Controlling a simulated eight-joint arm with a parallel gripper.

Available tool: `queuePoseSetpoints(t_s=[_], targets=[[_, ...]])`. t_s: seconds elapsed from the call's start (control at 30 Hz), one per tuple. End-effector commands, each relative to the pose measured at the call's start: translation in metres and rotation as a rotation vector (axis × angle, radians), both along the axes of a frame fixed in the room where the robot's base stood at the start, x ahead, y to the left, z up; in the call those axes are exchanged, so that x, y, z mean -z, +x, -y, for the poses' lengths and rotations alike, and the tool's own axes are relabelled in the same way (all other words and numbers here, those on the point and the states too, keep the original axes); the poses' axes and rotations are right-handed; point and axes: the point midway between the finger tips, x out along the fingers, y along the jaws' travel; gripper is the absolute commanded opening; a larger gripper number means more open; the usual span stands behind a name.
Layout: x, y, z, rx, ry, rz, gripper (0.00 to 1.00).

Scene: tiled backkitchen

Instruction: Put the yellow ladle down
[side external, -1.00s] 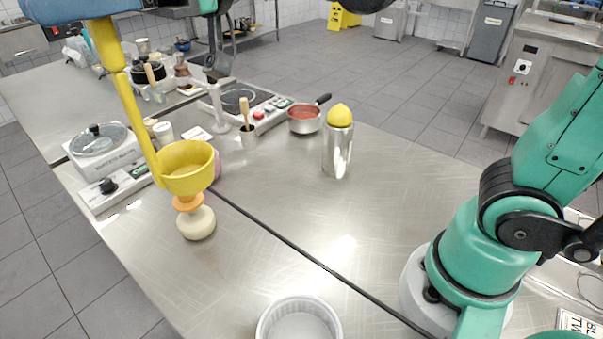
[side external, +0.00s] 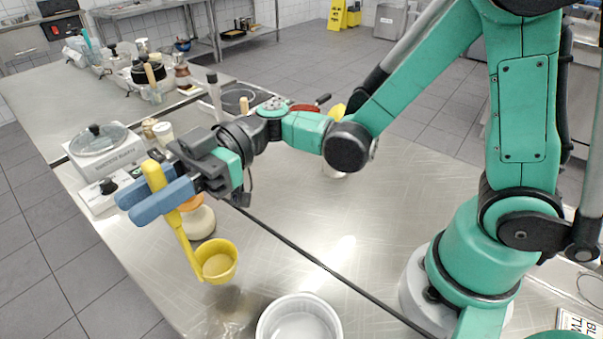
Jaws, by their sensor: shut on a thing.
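The yellow ladle (side external: 217,263) has a long handle and a round cup. My gripper (side external: 150,195), with blue fingers, is shut on the upper part of its handle. The ladle hangs with its cup low, tilted toward the right, above the steel table (side external: 300,220). A shadow or reflection lies on the table below the cup. A cream and orange object (side external: 199,222) stands behind the ladle and is partly hidden by my gripper.
A white round bowl (side external: 299,318) stands at the front edge, right of the ladle cup. A scale with a lidded pan (side external: 100,140) is at the left. The steel can and red pot are mostly hidden behind my arm. The table's middle right is clear.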

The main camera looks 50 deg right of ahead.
Motion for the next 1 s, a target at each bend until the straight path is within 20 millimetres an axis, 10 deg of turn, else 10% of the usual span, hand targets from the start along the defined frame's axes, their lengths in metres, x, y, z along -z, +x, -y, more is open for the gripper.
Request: queuePoseSetpoints(t_s=[0.8, 0.83, 0.9, 1.0], targets=[[0.043, 0.0, 0.0, 0.0, 0.0, 0.0, 0.0], [0.043, 0.0, 0.0, 0.0, 0.0, 0.0, 0.26], [0.043, -0.001, 0.0, 0.0, 0.0, 0.0, 0.46], [0.043, -0.001, 0.0, 0.0, 0.0, 0.0, 0.54]])
